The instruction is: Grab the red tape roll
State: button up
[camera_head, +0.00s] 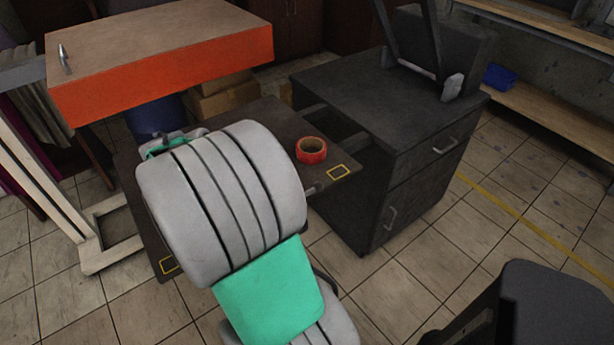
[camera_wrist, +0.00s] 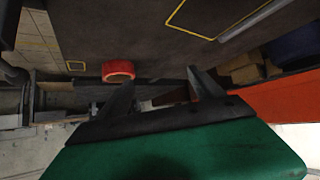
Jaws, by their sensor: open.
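The red tape roll (camera_head: 311,150) lies flat on a dark brown table (camera_head: 265,118), near its right end. It also shows in the wrist view (camera_wrist: 118,71), just past the tip of the left finger. My gripper (camera_wrist: 158,78) is open with nothing between its fingers. The roll is apart from the fingers, ahead of them and to the left in the wrist view. In the head view my arm covers the middle of the table and hides the gripper's fingertips.
A dark drawer cabinet (camera_head: 385,95) stands to the right of the table. An orange-edged bench (camera_head: 165,75) overhangs the back left. Cardboard boxes (camera_head: 222,98) sit beneath it. A yellow square mark (camera_head: 338,172) is on the table beside the roll. The tiled floor at right is mostly clear.

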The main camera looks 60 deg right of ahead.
aim_at(318, 143)
jog(key=o, duration=0.4)
jog(key=s+d+f+m+g+h+b, duration=0.1)
jog(key=s+d+f, duration=0.1)
jog(key=s+d, duration=0.1)
jog(key=s+d+f+m+g+h+b, duration=0.1)
jog(key=s+d+f, duration=0.1)
jog(key=d, duration=0.3)
jog(key=s+d+f+m+g+h+b, duration=0.1)
jog(key=s+d+f+m, duration=0.1)
jog(key=s+d+f, duration=0.1)
jog(key=shift+s+d+g, duration=0.4)
jog(key=shift+s, duration=0.05)
jog(key=shift+o, duration=0.3)
jog(key=shift+h, duration=0.3)
jog(key=x, duration=0.7)
jog(key=shift+d+r, duration=0.35)
jog(key=shift+d, duration=0.05)
jog(key=shift+c, duration=0.2)
jog(key=c, duration=1.3)
